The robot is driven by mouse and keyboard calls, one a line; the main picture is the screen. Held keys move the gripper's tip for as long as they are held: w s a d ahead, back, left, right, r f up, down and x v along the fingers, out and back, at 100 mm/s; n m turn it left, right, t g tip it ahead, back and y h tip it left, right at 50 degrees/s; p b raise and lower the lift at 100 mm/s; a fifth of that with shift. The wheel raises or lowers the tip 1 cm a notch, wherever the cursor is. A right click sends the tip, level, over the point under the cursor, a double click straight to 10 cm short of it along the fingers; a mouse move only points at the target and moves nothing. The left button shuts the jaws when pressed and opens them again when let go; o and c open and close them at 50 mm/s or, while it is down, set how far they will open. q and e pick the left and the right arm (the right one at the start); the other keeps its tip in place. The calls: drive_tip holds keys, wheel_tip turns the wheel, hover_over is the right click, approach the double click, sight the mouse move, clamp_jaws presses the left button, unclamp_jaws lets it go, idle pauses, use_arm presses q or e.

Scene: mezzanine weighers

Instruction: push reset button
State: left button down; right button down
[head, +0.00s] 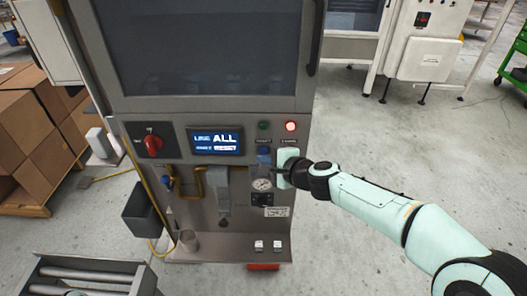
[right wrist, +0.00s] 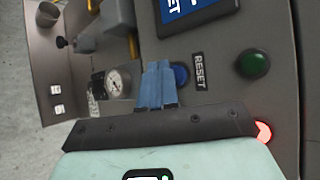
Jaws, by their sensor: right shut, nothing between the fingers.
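The reset button is a blue round button (right wrist: 181,74) beside a RESET label (right wrist: 198,71) on the grey machine panel. In the head view the blue button (head: 264,150) sits below the green button, just above my right fingers. My right gripper (head: 268,164) is at the panel front. In the right wrist view its blue fingers (right wrist: 157,72) are shut with nothing between them. They overlap one edge of the blue button in the picture. I cannot tell whether they touch it.
A green button (head: 264,126) and a lit red button (head: 291,126) are above. A screen (head: 215,141) and red rotary switch (head: 153,143) are to the left. A pressure gauge (head: 262,184) is below. Cardboard boxes (head: 35,130) stand left; the floor at right is open.

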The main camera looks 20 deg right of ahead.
drive_tip(key=shift+w+d, duration=0.1)
drive_tip(key=shift+w, duration=0.2)
drive_tip(key=shift+w+d, duration=0.1)
drive_tip(key=shift+w, duration=0.3)
idle(0.6)
drive_tip(key=shift+s, duration=0.1)
drive_tip(key=shift+s+a, duration=0.2)
drive_tip(key=shift+s, duration=0.55)
drive_tip(key=shift+s+a+b, duration=0.25)
drive_tip(key=shift+s+b, duration=0.1)
drive_tip(key=shift+s, duration=0.45)
drive_tip(key=shift+s+a+b, duration=0.2)
drive_tip(key=shift+s+b, duration=0.15)
drive_tip(key=shift+s, duration=0.45)
drive_tip(key=shift+s+a+b, duration=0.25)
drive_tip(key=shift+s+b, duration=0.1)
drive_tip(key=shift+s, duration=0.45)
